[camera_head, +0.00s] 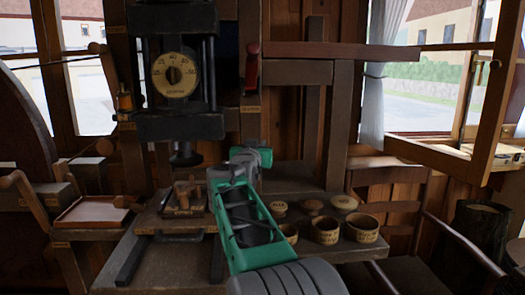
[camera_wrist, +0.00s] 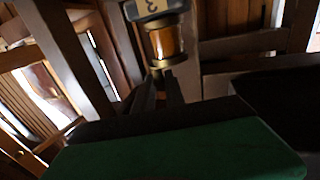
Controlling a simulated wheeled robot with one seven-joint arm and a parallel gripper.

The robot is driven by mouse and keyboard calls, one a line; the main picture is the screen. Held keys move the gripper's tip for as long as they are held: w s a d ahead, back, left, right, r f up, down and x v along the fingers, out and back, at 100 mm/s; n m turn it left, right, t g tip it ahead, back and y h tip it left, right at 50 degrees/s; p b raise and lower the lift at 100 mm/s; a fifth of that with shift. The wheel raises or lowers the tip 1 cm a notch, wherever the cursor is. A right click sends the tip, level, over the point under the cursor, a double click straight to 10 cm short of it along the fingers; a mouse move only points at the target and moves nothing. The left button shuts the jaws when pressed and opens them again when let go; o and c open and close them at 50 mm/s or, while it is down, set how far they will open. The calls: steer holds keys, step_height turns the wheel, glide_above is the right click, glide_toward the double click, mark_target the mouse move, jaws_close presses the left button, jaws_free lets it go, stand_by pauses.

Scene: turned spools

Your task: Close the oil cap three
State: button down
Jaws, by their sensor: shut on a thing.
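Oil cup three shows in the wrist view, with an amber body (camera_wrist: 166,42), a cream plate marked 3 (camera_wrist: 152,8) and a brass cap (camera_wrist: 162,63). The picture seems upside down, since the plate is above the cup. The two dark fingers of my gripper (camera_wrist: 160,78) reach to the brass cap and are shut on it. How far the cap is turned or seated cannot be told. In the head view my green arm covers the middle, and I cannot make out the fingertips or this cup there.
A press with a round dial (camera_head: 174,75) stands left of my arm, with another amber oil cup (camera_head: 124,103) beside it. Wooden bowls (camera_head: 325,230) and small lids (camera_head: 345,202) sit on the bench at right. A red-handled lever (camera_head: 252,68) hangs above. A wooden chair (camera_head: 425,215) stands at right.

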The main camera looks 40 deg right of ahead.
steer(key=g, duration=0.1)
steer(key=m+g+h+p, duration=0.1)
steer(key=a+m+g+h, duration=0.1)
steer(key=shift+w+r, duration=0.1)
steer(key=shift+w, duration=0.15)
steer(key=shift+a+m+g+h+p, duration=0.2)
steer(key=shift+m+g+h+p, duration=0.6)
steer(key=shift+m+g+p, duration=0.6)
steer(key=shift+g, duration=0.4)
steer(key=c, duration=1.4)
jaws_free()
steer(key=b+v, duration=0.1)
steer(key=v, duration=0.6)
steer(key=shift+s+a, duration=0.2)
steer(key=shift+a, duration=0.1)
